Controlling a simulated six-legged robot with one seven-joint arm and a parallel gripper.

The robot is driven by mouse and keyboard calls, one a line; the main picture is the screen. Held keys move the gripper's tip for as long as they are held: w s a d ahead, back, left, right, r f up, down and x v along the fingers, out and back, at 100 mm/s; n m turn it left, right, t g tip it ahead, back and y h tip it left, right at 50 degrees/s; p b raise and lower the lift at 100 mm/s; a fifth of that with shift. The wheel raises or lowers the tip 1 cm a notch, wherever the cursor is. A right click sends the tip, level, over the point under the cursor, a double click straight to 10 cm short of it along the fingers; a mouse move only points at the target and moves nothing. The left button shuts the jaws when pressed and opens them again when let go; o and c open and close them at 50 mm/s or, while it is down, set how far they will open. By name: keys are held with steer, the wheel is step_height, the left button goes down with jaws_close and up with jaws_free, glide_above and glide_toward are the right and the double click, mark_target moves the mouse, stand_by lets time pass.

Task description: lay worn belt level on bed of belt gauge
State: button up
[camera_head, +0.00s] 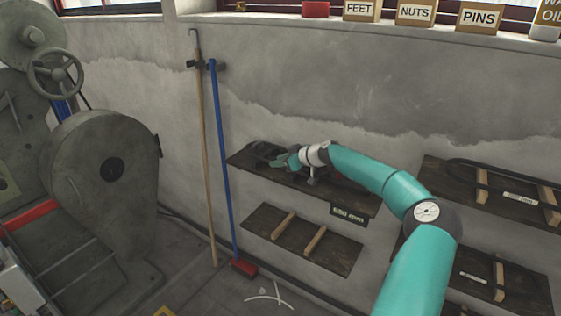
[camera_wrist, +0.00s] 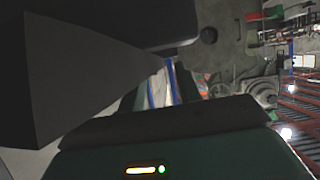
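A dark belt-like loop (camera_head: 262,151) lies at the left end of the upper wooden wall shelf (camera_head: 245,160). I cannot tell for sure that it is the worn belt. My gripper (camera_head: 281,161) is over that shelf, close to the dark loop, with my teal arm reaching in from the right. Whether the fingers touch or hold the loop is too small to tell. The wrist view is mostly filled by large dark shapes close to the lens and shows no clear belt. I cannot make out the belt gauge or its bed in either view.
A lower shelf (camera_head: 340,252) with two wooden bars is bare. Another shelf at right holds a black belt (camera_head: 482,164). A wooden pole (camera_head: 203,140) and blue-handled broom (camera_head: 222,160) lean on the wall left of the shelf. A big grey machine (camera_head: 105,165) stands at left.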

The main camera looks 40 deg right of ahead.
steer(key=v, duration=1.3)
steer(key=shift+s+d+r, duration=0.1)
steer(key=shift+s+d, duration=0.1)
steer(key=shift+s, duration=0.15)
